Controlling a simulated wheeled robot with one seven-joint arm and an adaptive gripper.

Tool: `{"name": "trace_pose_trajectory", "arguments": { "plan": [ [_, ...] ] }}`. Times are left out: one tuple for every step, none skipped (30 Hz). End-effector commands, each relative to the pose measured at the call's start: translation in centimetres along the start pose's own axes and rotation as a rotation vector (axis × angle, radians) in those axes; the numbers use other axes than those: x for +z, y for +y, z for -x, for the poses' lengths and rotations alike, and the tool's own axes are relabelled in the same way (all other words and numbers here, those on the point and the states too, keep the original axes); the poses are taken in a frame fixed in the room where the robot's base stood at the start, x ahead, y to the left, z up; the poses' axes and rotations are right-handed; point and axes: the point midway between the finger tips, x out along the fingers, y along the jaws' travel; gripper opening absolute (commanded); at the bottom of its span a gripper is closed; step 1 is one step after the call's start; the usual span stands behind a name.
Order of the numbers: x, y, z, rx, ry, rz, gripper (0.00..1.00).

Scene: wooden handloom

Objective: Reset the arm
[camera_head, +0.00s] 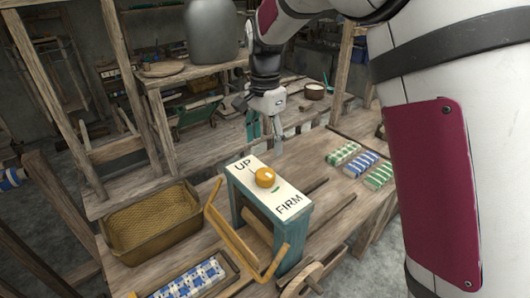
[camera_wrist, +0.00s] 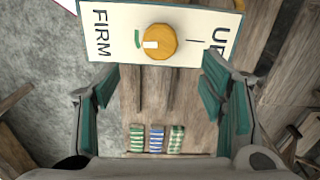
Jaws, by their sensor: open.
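My gripper (camera_head: 264,124) hangs from my arm behind and above the teal box (camera_head: 240,199), fingers pointing down and apart. In the wrist view my gripper (camera_wrist: 160,90) shows its two teal finger pads spread wide with nothing between them. The box has a white top panel marked UP and FIRM with an orange knob (camera_head: 265,177). In the wrist view the knob (camera_wrist: 159,42) lies beyond the fingertips, with a pale mark on it, and is not touched.
A yellow frame lever (camera_head: 235,243) stands at the box's front. A woven basket (camera_head: 150,222) is at left, and a tray with blue checked cloth (camera_head: 192,283) is in front. Several folded striped cloths (camera_head: 362,163) lie at right. A wooden post (camera_head: 117,70) and a grey pot (camera_head: 210,32) stand behind.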

Motion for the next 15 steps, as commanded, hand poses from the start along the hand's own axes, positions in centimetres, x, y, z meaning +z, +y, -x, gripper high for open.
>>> {"name": "trace_pose_trajectory", "arguments": {
  "plan": [
    [-0.02, -0.02, 0.35, -0.001, 0.000, 0.000, 0.64],
    [-0.02, -0.01, 0.50, 0.000, 0.000, 0.000, 0.64],
    [-0.01, 0.00, 0.63, 0.000, 0.000, -0.001, 0.64],
    [-0.01, 0.01, 0.70, 0.000, 0.000, -0.001, 0.64],
    [-0.01, 0.01, 0.74, 0.000, 0.000, -0.001, 0.64],
    [-0.01, 0.02, 0.76, 0.001, 0.000, -0.001, 0.64],
    [-0.01, 0.02, 0.76, 0.000, 0.000, -0.001, 0.64],
    [-0.02, 0.02, 0.76, 0.001, 0.000, -0.001, 0.64],
    [-0.02, 0.02, 0.75, 0.000, 0.000, -0.001, 0.64],
    [-0.02, 0.02, 0.75, 0.000, 0.000, -0.001, 0.64],
    [-0.02, 0.02, 0.74, 0.000, 0.000, -0.001, 0.64],
    [-0.02, 0.02, 0.75, 0.000, 0.000, -0.001, 0.64],
    [-0.03, 0.06, 0.79, -0.001, 0.000, 0.000, 0.64],
    [-0.06, 0.15, 0.90, -0.003, 0.000, 0.002, 0.64],
    [-0.13, 0.39, 1.17, -0.007, -0.001, 0.008, 0.64]
  ]
}}
